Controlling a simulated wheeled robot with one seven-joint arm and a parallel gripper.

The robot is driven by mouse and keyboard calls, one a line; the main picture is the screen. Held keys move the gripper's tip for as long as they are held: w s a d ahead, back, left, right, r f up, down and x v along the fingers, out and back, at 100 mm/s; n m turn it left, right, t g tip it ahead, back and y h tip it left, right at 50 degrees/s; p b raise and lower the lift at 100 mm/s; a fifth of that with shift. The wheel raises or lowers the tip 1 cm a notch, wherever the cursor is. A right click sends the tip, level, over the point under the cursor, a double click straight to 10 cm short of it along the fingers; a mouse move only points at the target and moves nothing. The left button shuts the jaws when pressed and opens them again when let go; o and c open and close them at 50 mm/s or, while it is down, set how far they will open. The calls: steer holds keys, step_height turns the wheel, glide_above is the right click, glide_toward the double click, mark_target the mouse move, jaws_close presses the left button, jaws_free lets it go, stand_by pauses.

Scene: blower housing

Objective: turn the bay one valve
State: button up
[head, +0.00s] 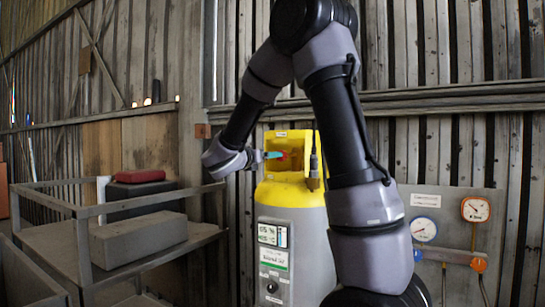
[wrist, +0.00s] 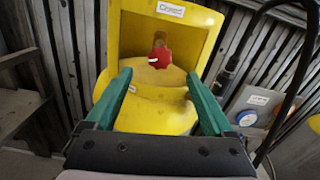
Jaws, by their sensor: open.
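The valve shows as a small red knob (wrist: 160,58) inside the yellow hood (wrist: 205,20) of a cylinder in the wrist view. In the head view the red knob (head: 283,155) sits in the opening of the yellow top (head: 290,191) of a grey cylinder (head: 318,256). My gripper (wrist: 158,75) is open, its two teal fingers spread wide to either side of the knob's line, with nothing between the tips. In the head view my gripper (head: 274,155) reaches in from the left, close to the knob. I cannot tell whether it touches.
A dark hose fitting (head: 314,165) stands at the hood's right side. A panel with gauges (head: 424,229) is at the right, partly behind my arm. A metal cart (head: 62,208) with a grey box (head: 138,238) and a red case (head: 140,176) stands at the left.

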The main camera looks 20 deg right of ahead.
steer(key=x, duration=1)
steer(key=shift+w+d, duration=0.2)
steer(key=shift+d, duration=0.05)
steer(key=c, duration=1.4)
